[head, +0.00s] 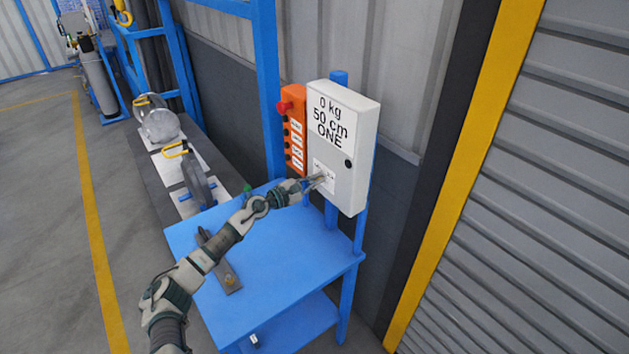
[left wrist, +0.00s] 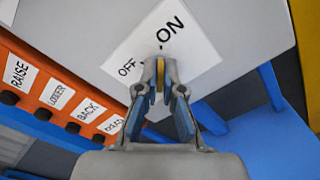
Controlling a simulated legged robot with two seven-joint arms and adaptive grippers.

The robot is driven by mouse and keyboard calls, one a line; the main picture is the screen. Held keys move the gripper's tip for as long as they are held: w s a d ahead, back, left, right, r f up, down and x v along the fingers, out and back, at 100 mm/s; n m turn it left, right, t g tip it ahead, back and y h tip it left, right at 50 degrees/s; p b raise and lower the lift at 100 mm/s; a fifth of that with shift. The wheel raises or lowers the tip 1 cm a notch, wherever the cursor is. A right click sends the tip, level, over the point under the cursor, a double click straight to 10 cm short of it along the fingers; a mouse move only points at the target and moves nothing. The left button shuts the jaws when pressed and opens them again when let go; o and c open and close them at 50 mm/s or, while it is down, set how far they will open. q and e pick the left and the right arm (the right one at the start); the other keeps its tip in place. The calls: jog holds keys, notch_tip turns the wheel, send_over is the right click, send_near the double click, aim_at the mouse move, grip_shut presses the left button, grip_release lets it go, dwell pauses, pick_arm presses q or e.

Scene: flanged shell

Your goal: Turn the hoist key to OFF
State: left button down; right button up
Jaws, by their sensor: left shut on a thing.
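The grey control box (head: 352,140) stands on a post behind the blue table, its front reading "0 kg 50 cm ONE". A white label low on its front shows in the wrist view (left wrist: 190,55), with "ON" at the top, "OFF" at the left and small dark marks beside the words. My left gripper (head: 317,181) reaches the label from the left. In the wrist view its fingertips (left wrist: 160,78) are closed together at the label, just right of "OFF" and below "ON".
An orange pendant (head: 293,130) with a red knob and several labelled buttons hangs left of the box. The blue table (head: 290,255) below carries a flat dark metal part (head: 222,262). A grey shutter (head: 550,200) is at the right.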

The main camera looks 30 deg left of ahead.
pick_arm(q)
jog(key=shift+r, duration=0.1)
jog(key=n+p, duration=0.2)
jog(key=n, duration=0.2)
jog(key=shift+r+n, duration=0.15)
jog(key=shift+n, duration=0.15)
jog(key=n+p, duration=0.2)
jog(key=n, duration=0.2)
jog(key=shift+r+n, duration=0.15)
jog(key=shift+n, duration=0.15)
jog(key=n+p, duration=0.2)
jog(key=n, duration=0.2)
jog(key=shift+w+a, duration=0.1)
jog(key=shift+a+n+p, duration=0.1)
jog(key=shift+n+p, duration=1.05)
jog(key=shift+n, duration=1.05)
jog(key=c, duration=1.3)
grip_release()
jog(key=shift+w, duration=0.1)
jog(key=shift+w+f, duration=0.1)
jog(key=shift+f, duration=0.25)
